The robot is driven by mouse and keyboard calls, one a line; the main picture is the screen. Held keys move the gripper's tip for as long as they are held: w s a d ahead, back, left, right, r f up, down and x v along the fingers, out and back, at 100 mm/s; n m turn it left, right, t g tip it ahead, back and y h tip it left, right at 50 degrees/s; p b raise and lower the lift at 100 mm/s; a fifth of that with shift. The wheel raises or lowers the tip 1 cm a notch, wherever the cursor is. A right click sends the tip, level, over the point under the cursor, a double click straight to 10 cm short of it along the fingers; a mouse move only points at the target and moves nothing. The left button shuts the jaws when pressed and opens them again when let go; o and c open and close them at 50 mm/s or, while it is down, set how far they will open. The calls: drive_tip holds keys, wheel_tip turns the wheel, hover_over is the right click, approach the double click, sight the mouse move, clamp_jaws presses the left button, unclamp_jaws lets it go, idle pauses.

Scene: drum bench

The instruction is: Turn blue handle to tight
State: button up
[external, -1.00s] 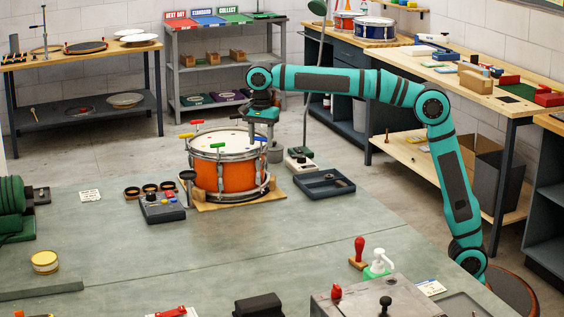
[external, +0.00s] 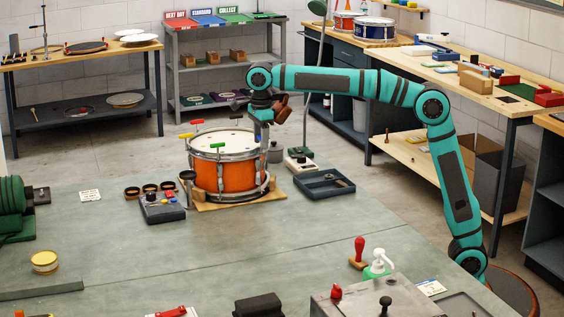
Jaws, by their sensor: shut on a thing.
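The orange snare drum (external: 226,176) with a white head (external: 222,143) stands upright on a wooden board on the bench. T-shaped handles stand around its rim: a red handle (external: 197,121) at the back, a yellow handle (external: 186,135) at the left and a green handle (external: 217,145) at the front. My gripper (external: 264,139) points down at the drum's right rim, shut on the blue handle there. The jaws hide most of that handle, so its exact angle cannot be told.
A grey box with coloured knobs (external: 161,207) and dark rings stand left of the drum. A dark tray (external: 324,184) and a white device (external: 300,162) lie to its right. A lamp pole (external: 310,110) rises behind.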

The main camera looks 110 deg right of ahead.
sight(260, 137)
drive_tip(key=shift+r, duration=0.15)
idle(0.4)
drive_tip(key=o, duration=1)
drive_tip(key=shift+c, duration=0.2)
wheel_tip(260, 137, up, 12)
